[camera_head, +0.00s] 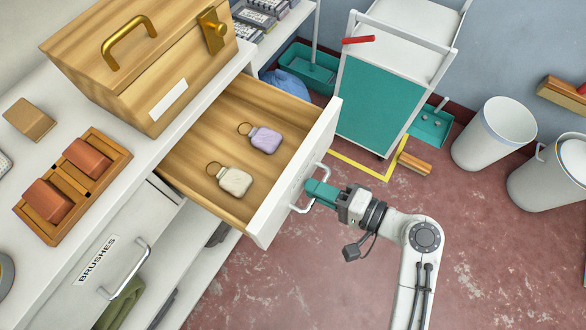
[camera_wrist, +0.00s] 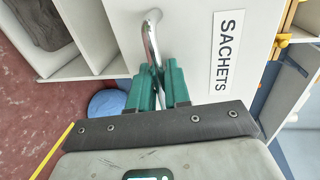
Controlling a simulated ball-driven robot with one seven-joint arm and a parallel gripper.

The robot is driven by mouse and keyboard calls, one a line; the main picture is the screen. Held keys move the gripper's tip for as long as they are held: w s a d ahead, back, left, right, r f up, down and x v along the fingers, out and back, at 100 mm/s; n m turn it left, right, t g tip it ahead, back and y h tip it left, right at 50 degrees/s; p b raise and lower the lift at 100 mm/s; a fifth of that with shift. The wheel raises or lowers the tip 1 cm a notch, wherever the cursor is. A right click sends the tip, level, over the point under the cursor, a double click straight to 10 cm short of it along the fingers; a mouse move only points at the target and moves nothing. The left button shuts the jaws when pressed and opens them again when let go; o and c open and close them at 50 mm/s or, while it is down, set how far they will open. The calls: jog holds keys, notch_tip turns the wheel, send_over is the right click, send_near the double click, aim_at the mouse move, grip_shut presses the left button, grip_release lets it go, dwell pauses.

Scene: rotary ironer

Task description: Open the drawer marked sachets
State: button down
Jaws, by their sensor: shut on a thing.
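The sachets drawer (camera_head: 292,172) is pulled out from the white cabinet, with its wooden inside showing in the head view. A lilac sachet-like item (camera_head: 265,140) and a cream one (camera_head: 235,181), each with a ring, lie in it. The drawer's white front with the SACHETS label (camera_wrist: 227,52) fills the upper part of the wrist view. My gripper (camera_head: 313,193) is at the drawer's metal handle (camera_head: 301,207), its green fingers shut on the bar. The fingers also show around the handle in the wrist view (camera_wrist: 160,88).
The drawer marked BRUSHES (camera_head: 110,270) is shut at lower left. A wooden box (camera_head: 150,60) and a tray of reddish blocks (camera_head: 75,185) stand on the counter. A teal cart (camera_head: 380,100) stands beyond the open drawer. Bins (camera_head: 495,133) stand at right; open floor lies at lower right.

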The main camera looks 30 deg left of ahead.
jog(key=shift+f+v, duration=0.15)
jog(key=shift+v, duration=0.75)
jog(key=shift+f+v, duration=0.2)
jog(key=shift+v, duration=0.75)
jog(key=c, duration=1.3)
grip_release()
jog(key=w+v, duration=0.1)
jog(key=v, duration=0.9)
jog(key=shift+s+d+p, duration=0.4)
jog(key=shift+s, duration=0.05)
jog(key=shift+r, duration=0.1)
